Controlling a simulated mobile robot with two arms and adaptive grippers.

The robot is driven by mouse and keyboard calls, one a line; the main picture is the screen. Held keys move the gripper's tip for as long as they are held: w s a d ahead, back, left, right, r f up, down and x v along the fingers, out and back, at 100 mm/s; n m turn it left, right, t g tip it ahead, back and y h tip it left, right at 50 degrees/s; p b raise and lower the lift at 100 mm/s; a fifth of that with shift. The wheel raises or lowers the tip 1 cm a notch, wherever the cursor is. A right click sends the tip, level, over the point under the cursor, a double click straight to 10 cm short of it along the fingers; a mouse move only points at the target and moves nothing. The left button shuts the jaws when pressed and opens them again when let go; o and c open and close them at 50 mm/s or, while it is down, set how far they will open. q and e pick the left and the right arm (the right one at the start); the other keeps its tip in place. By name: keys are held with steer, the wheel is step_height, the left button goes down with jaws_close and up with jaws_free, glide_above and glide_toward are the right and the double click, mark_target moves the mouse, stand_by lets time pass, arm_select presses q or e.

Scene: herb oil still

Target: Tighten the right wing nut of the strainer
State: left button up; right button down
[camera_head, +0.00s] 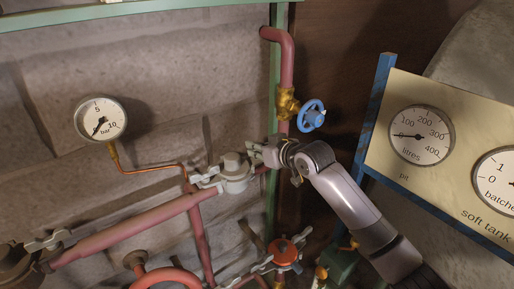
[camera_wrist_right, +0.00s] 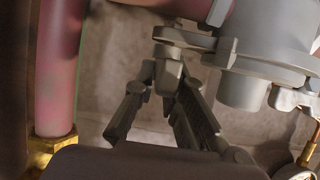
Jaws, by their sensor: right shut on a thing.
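The grey strainer (camera_head: 236,180) sits in the pink pipe run at the middle of the head view. It also shows at the upper right of the wrist view (camera_wrist_right: 245,90). Its left wing nut (camera_head: 207,176) stands clear of my gripper. My right gripper (camera_head: 268,152) is at the strainer's right side, its fingers partly hidden by its own body. In the wrist view, the two dark fingers (camera_wrist_right: 160,92) are closed around the right wing nut (camera_wrist_right: 168,72), beside the strainer body. My left gripper is in neither view.
A blue handwheel valve (camera_head: 312,116) is just above my right wrist. A pressure gauge (camera_head: 101,119) with a thin copper tube is at left. An orange-red valve part (camera_head: 284,251) lies below. A dial panel (camera_head: 440,165) on a blue frame is close to the right of my arm.

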steer(key=shift+s+a+r+m+t+h+p, duration=0.15)
steer(key=shift+m+t+h+p, duration=0.35)
steer(key=shift+m+h+p, duration=0.4)
steer(key=shift+m+t+h+p, duration=0.4)
steer(key=shift+m+h, duration=0.2)
steer(key=shift+m, duration=0.1)
steer(key=shift+f+m+t+h, duration=0.2)
steer(key=shift+m+t+h, duration=0.1)
steer(key=shift+m+h, duration=0.85)
steer(key=shift+m+h+b, duration=0.95)
steer(key=shift+h, duration=0.4)
steer(key=shift+d+h, duration=0.2)
steer(key=shift+h, duration=0.1)
steer(key=c, duration=1.7)
jaws_free()
steer(key=shift+o, duration=0.2)
